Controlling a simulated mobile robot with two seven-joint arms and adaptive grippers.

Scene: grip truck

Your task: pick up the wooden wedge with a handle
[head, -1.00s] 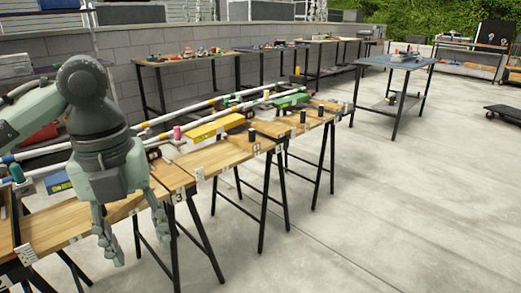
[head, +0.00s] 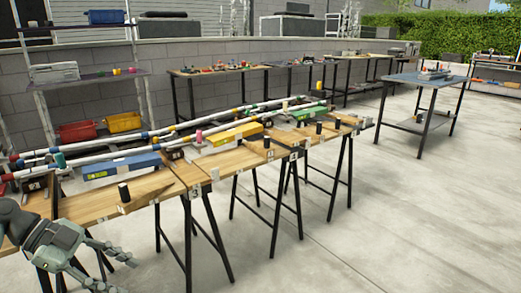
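A brown wooden wedge-like piece (head: 150,194) lies on the nearest wooden table top (head: 90,208), close to a black upright cylinder (head: 124,192). I cannot tell whether that cylinder is its handle. My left gripper (head: 124,274) is at the lower left, in front of the table's near edge and below the top in the picture. Its fingers are spread apart with nothing between them, and it is clear of the wedge. My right gripper is out of view.
Blue (head: 121,165), yellow (head: 235,136) and green (head: 310,113) boxes stand farther back on the row of trestle tables. Long white pipes (head: 200,122) run behind them. A shelf (head: 85,78) with bins stands behind left. The concrete floor (head: 390,225) at right is free.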

